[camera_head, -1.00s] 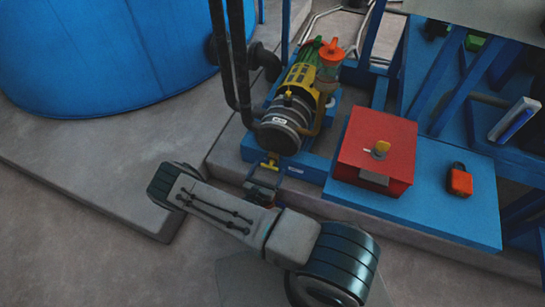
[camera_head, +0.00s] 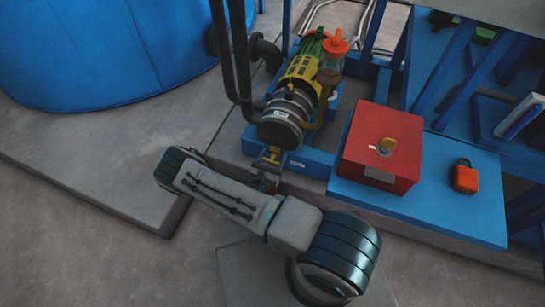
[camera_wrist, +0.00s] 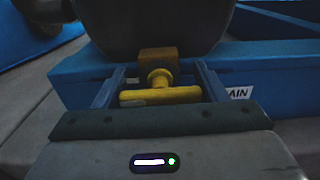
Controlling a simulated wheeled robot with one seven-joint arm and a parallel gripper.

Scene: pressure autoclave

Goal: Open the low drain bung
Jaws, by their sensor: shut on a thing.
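The drain bung is a yellow T-shaped handle (camera_wrist: 160,96) on a brown block (camera_wrist: 158,60) under the dark round end of the machine. In the head view the bung (camera_head: 271,155) is a small yellow piece below the pump (camera_head: 282,118). My gripper (camera_wrist: 159,90) is shut on the bung, with one blue-grey finger at each end of its crossbar. In the head view my gripper (camera_head: 268,166) is partly hidden behind my arm.
A blue frame with a label ending "AIN" (camera_wrist: 239,93) runs behind the bung. A red box (camera_head: 355,160) with a yellow key and an orange padlock (camera_head: 464,177) sit to the right. Black pipes (camera_head: 230,60) rise at the left. The floor in front is clear.

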